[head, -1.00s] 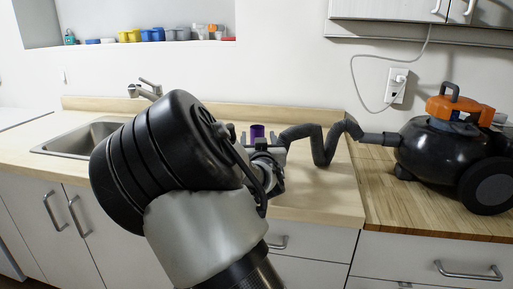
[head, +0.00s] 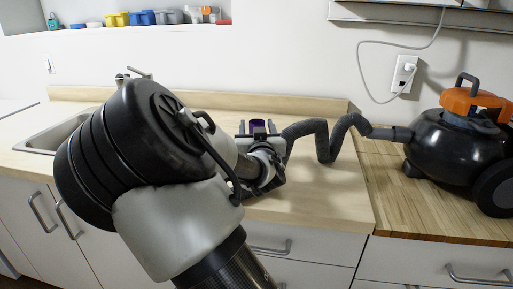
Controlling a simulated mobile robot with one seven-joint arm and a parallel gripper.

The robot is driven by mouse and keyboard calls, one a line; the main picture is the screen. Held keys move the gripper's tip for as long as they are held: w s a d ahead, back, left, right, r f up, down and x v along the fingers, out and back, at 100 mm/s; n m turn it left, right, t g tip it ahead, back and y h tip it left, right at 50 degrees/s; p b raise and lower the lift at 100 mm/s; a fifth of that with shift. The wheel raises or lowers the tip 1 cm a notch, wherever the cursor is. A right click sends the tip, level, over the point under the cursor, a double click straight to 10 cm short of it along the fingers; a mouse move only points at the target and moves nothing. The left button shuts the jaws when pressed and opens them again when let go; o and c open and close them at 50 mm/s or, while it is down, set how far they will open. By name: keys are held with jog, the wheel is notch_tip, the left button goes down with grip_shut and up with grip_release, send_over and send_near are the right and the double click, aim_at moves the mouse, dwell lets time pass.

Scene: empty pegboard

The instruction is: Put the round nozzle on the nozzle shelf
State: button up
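My gripper (head: 257,129) is over the counter, mostly hidden behind my arm. A wall niche (head: 130,32) at the upper left, which may be the nozzle shelf, holds a row of small coloured pieces, including yellow, blue, grey, orange and red ones. I cannot tell whether any of these is the round nozzle.
A black and orange vacuum cleaner (head: 455,145) stands on the wooden counter at right. Its dark bent hose (head: 325,145) runs left to beside my gripper. A sink (head: 62,133) and tap are at left. The light counter (head: 325,200) is clear at front right.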

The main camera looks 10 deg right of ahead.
grip_shut()
